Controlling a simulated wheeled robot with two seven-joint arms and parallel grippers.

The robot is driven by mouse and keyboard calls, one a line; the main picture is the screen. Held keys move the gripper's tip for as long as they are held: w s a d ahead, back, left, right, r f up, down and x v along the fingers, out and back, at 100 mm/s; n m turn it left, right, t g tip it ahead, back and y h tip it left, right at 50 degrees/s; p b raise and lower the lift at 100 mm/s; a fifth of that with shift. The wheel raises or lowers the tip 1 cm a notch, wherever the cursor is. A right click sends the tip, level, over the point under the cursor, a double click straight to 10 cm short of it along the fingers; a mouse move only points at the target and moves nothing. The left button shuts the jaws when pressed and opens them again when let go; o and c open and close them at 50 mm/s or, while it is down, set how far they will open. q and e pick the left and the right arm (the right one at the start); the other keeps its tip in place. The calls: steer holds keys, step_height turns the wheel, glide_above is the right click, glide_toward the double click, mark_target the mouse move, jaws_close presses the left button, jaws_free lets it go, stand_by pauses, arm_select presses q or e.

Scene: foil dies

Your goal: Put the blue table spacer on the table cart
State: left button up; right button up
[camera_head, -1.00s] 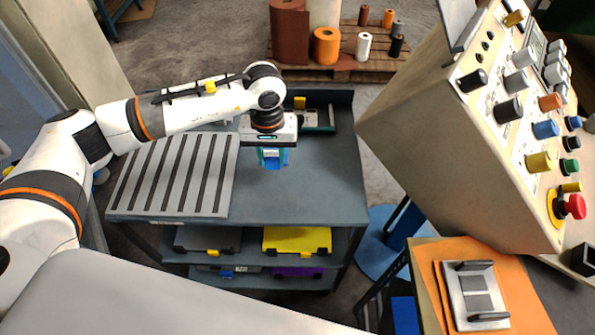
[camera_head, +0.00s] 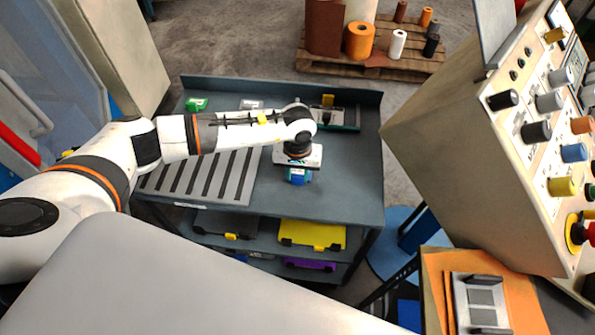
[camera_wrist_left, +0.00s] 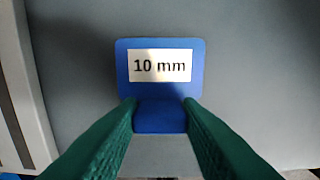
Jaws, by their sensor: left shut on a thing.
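The blue table spacer (camera_wrist_left: 158,90) is a flat blue plate with a white "10 mm" label and a narrower neck. My left gripper (camera_wrist_left: 160,117) is shut on that neck between its green fingers. In the head view the spacer (camera_head: 298,178) shows as a small blue patch under my left gripper (camera_head: 298,170). It is over the dark grey top of the table cart (camera_head: 345,185), right of the slotted plate. I cannot tell whether the spacer touches the top. My right gripper is not in view.
A light slotted plate (camera_head: 205,176) covers the cart's left part. A green item (camera_head: 196,104) and a tool tray (camera_head: 340,117) lie toward the back. Yellow (camera_head: 312,234) and purple cases sit on lower shelves. A beige control console (camera_head: 460,150) stands right. The cart top's right side is clear.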

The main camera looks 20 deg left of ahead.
mark_target(297, 174)
arm_select(q)
steer(key=shift+f, duration=0.2)
steer(key=o, duration=0.9)
steer(key=shift+o, duration=0.4)
steer(key=shift+r, duration=0.15)
steer(key=shift+r, duration=0.25)
step_height(297, 174, up, 12)
steer(key=b, duration=0.3)
steer(key=shift+f+b, duration=0.15)
steer(key=shift+b, duration=0.25)
